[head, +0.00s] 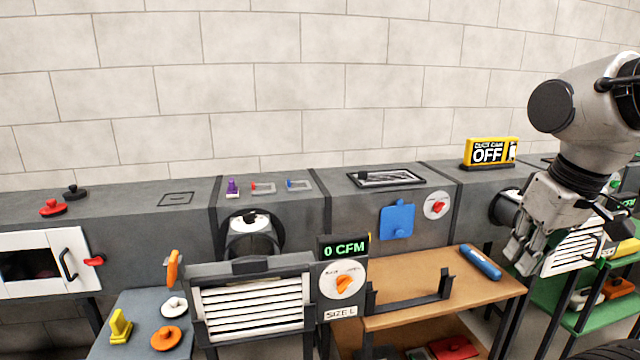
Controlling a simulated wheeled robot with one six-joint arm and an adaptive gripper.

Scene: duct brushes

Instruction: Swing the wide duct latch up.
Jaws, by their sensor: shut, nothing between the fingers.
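A white door (30,268) with a dark window and a black handle (68,264) is set in the grey duct front (140,240) at the far left. A red latch (94,261) sits at the door's right edge, lying about level; it looks like the duct latch, but no label marks it. My gripper (522,262) is far to the right, pointing down beside a white louvred vent (572,250). Its fingers are together, with nothing seen between them. It is well apart from the red latch.
A blue table (135,303) holds yellow, white and orange pieces. A louvred vent (252,306) with a "0 CFM" display (344,248) stands mid-front. A wooden table (420,275) carries a blue cylinder (480,262). A yellow sign (491,152) reads OFF. Knobs lie on the duct top.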

